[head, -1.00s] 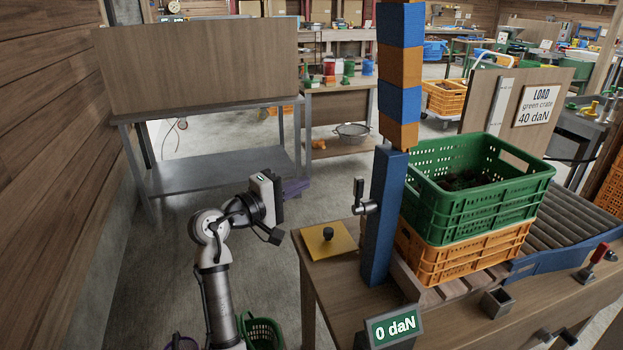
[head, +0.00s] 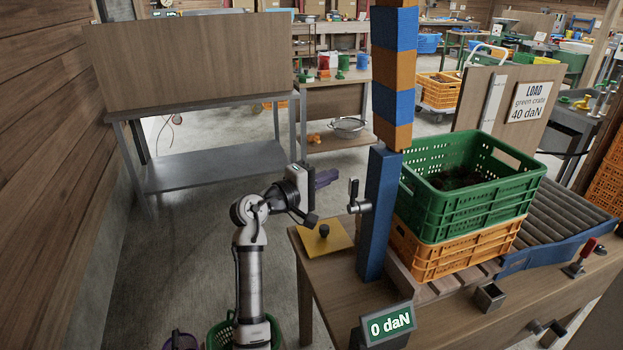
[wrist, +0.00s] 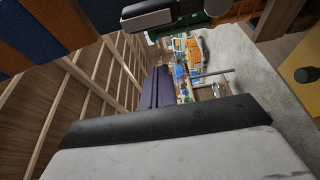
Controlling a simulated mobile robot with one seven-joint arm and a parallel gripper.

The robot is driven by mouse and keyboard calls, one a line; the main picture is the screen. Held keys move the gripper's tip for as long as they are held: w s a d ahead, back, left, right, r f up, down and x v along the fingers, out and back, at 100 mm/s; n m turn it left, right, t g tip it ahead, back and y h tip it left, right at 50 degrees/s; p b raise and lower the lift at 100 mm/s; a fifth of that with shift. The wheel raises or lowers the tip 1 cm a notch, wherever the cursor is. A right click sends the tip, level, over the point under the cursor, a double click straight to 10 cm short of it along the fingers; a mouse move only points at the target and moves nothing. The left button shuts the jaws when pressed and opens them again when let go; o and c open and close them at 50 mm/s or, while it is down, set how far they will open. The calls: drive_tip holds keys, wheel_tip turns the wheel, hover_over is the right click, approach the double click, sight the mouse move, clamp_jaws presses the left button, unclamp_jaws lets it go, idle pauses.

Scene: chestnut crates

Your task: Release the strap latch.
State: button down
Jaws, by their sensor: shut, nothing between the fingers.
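My gripper (head: 327,178), with purple fingers, is shut and empty. It points right towards a blue post (head: 377,215), at its left side. A metal lever with a dark grip (head: 354,193) sits on the post's left face, grip upright. The fingertips are a short gap left of this lever and appear apart from it. In the wrist view the shut fingers (wrist: 157,88) are at the middle, and a dark and metallic part (wrist: 165,14), seemingly the lever, crosses the top. I cannot tell for sure which part is the strap latch. A red-handled clamp (head: 587,248) stands at the bench's far right.
A green crate (head: 470,217) sits on an orange crate (head: 455,258) beside the post. A display (head: 388,325) reads 0 daN. A yellow plate (head: 322,240) with a black knob lies below my gripper. Orange and blue blocks (head: 393,70) rise above the post. Floor left is clear.

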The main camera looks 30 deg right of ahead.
sight(356, 190)
drive_tip(key=shift+s+d+p, duration=0.2)
drive_tip(key=shift+s+p, duration=0.3)
drive_tip(key=shift+s, duration=0.45)
drive_tip(key=shift+s+d+p, duration=0.2)
drive_tip(key=shift+s+p, duration=0.25)
drive_tip(key=shift+s, duration=0.45)
